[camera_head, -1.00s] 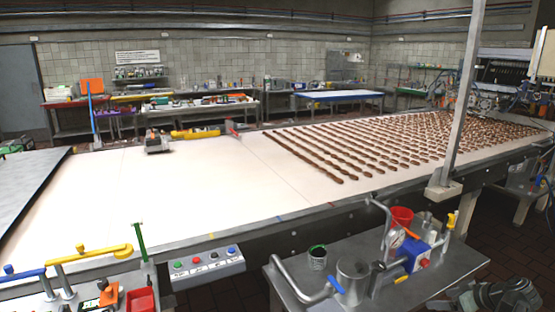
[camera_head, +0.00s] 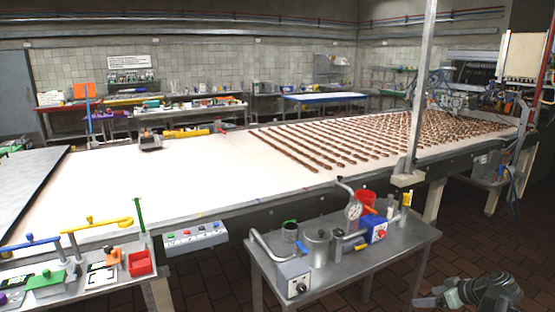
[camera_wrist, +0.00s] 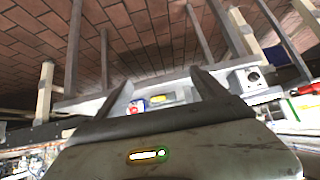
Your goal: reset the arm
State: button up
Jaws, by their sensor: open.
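My gripper (camera_wrist: 162,85) shows in the wrist view with two dark fingers spread apart and nothing between them. Past the fingers, farther off, is the small metal table (camera_wrist: 185,80), seen upside down. In the head view my gripper (camera_head: 427,298) is low at the bottom right, over the brown tiled floor. It is in front of and apart from the small metal table (camera_head: 410,240).
A long white conveyor (camera_head: 150,185) with rows of brown pieces (camera_head: 330,145) runs behind. A tool bench (camera_head: 110,277) stands front left. Floor (camera_head: 370,292) shows between.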

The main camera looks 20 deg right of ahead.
jog(key=w+a+f+g+y, duration=0.1)
jog(key=w+a, duration=0.3)
jog(key=a, duration=0.3)
jog(key=w+a+f+g+p, duration=0.1)
jog(key=w+a+g, duration=0.1)
jog(key=w+a, duration=0.35)
jog(key=w+a+f+g+y, duration=0.1)
jog(key=w+a, duration=0.1)
jog(key=a, duration=0.7)
jog(key=a+m+g+h+p, duration=0.1)
jog(key=a+g+h+p, duration=0.1)
jog(key=a, duration=2.7)
jog(key=g+h, duration=0.1)
jog(key=g, duration=0.1)
jog(key=shift+w+a+f+m+g+h, duration=0.3)
jog(key=shift+w+f, duration=0.05)
jog(key=shift+w, duration=0.05)
jog(key=shift+c, duration=0.3)
